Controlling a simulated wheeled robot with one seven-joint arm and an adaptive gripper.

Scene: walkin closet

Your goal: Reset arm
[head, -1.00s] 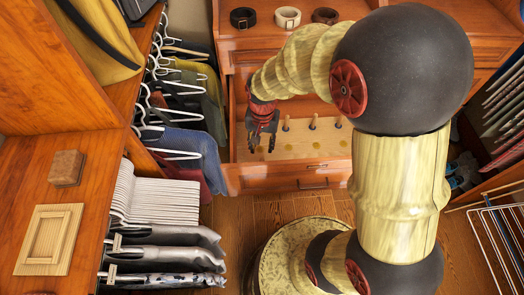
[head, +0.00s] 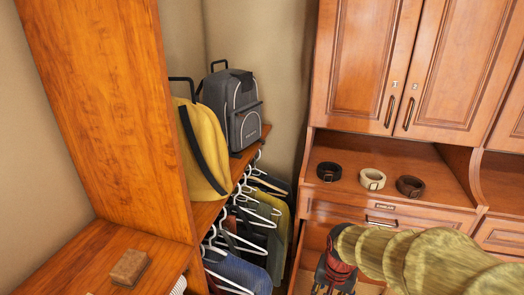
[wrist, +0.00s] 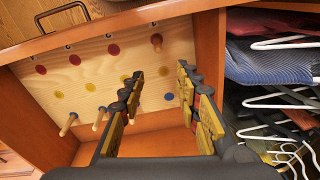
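My gripper (wrist: 160,88) is open and empty in the wrist view, its two dark and yellow fingers apart. Past its fingertips is a pale wooden board (wrist: 75,75) with pegs and red, yellow and blue spots, inside an open drawer (wrist: 207,45). In the head view my gripper (head: 335,285) is at the bottom edge, partly cut off, by the open drawer. My pale arm runs from there to the lower right corner.
White hangers with clothes (head: 240,270) hang close left of the drawer. A yellow bag (head: 200,150) and a grey backpack (head: 235,110) stand on the shelf above. Three belts (head: 372,179) lie on the cabinet counter. A brown block (head: 130,267) sits on the left surface.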

